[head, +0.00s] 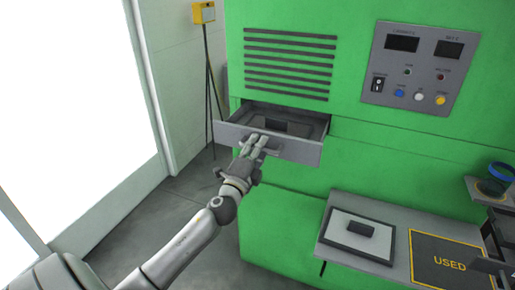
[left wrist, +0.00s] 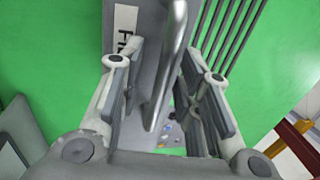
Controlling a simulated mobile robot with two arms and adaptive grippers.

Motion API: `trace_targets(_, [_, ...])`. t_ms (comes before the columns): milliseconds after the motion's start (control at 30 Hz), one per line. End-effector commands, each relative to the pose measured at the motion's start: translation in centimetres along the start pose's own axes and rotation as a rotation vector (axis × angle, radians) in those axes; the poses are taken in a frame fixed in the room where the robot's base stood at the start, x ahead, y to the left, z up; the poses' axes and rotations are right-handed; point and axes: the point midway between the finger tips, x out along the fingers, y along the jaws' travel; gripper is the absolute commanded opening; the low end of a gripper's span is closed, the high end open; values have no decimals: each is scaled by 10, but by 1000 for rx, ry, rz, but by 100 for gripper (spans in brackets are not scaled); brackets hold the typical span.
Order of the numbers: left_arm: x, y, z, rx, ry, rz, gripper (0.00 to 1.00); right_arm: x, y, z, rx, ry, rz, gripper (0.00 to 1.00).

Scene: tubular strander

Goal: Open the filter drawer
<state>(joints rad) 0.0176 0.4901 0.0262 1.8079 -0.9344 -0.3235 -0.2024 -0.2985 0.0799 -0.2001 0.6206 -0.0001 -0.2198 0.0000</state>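The filter drawer (head: 290,150) is a grey drawer in the green machine, standing well out of its slot below the vents. A dark block (head: 272,127) lies inside it. My left gripper (head: 256,142) is at the drawer's front, at the handle. In the left wrist view the handle (left wrist: 171,62) is a grey bar running between the two fingers (left wrist: 165,95). The fingers are apart, with gaps beside the bar. Part of a label shows on the drawer front. Dark parts at the right edge of the head view may be my right gripper, cut off by the frame.
A control panel (head: 420,68) with displays and buttons is at upper right. Below it, a grey shelf (head: 400,208) holds a white tray (head: 337,228) with a dark block and a "USED" mat (head: 425,249). A blue-rimmed jar (head: 497,180) stands at right.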

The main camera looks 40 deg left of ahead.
Motion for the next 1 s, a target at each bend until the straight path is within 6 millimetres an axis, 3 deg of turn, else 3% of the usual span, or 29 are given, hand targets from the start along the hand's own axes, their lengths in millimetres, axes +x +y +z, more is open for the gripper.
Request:
trace_targets(267, [-12,1,0,-1,1,2,32,0,1,1,-1,-2,1,0])
trace_targets(700, [-90,1,0,-3,-2,3,32,0,0,2,0,-2,0,0])
trace_targets(1000, [-118,0,0,-1,-1,0,32,0,0,2,0,-2,0,0])
